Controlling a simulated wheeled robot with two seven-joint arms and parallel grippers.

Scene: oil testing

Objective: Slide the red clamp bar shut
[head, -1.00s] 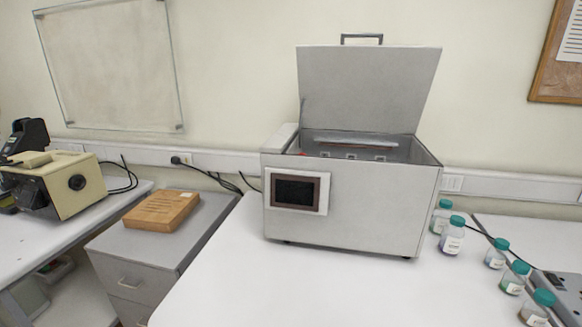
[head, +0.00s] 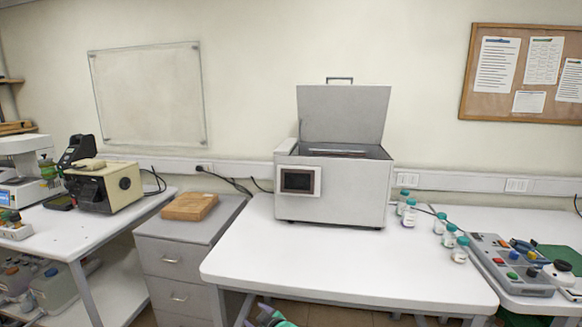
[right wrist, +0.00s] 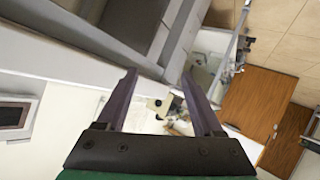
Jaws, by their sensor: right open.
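A grey bath machine (head: 335,190) stands on the white table with its lid (head: 343,115) raised. A dark display (head: 298,180) is on its front left. A pale bar (head: 340,151) shows inside the opening; I cannot make out a red clamp bar. My right gripper (right wrist: 160,80) is open and empty in the right wrist view, with its two dark fingers apart. Part of it, green and purple, shows at the bottom edge of the head view (head: 270,316), low in front of the table and apart from the machine. My left gripper is out of view.
Several teal-capped bottles (head: 439,223) stand right of the machine. A button panel (head: 510,263) lies on the right table. A wooden block (head: 190,206) sits on the grey drawer cabinet (head: 172,262). The table's front (head: 340,275) is clear.

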